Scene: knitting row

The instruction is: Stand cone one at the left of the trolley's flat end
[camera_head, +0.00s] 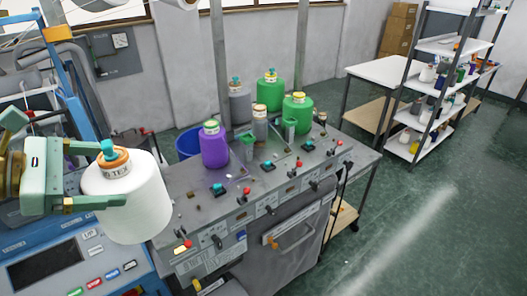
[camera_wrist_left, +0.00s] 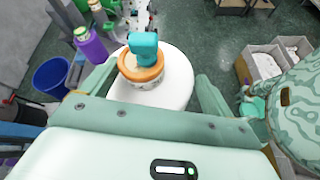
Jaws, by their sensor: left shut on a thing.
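A large white cone (camera_head: 140,205) with an orange and cream top and a teal cap hangs upright at the left of the head view. My left gripper (camera_head: 133,180) is shut on it, with a pale green finger along its near side; the far finger is mostly hidden. In the left wrist view the white cone (camera_wrist_left: 180,82) sits between both fingers of the left gripper (camera_wrist_left: 155,78). A grey metal unit (camera_head: 290,205) with knobs and switches stands just right of the cone; I cannot tell whether it is the trolley. My right gripper is not in the head view.
A purple cone (camera_head: 214,150), green cones (camera_head: 297,116) and grey cones (camera_head: 240,105) stand on the grey unit. A blue bin (camera_head: 188,142) is behind it. A blue panel (camera_head: 50,270) lies below the held cone. A stocked shelf rack (camera_head: 440,47) stands at right; the floor before it is clear.

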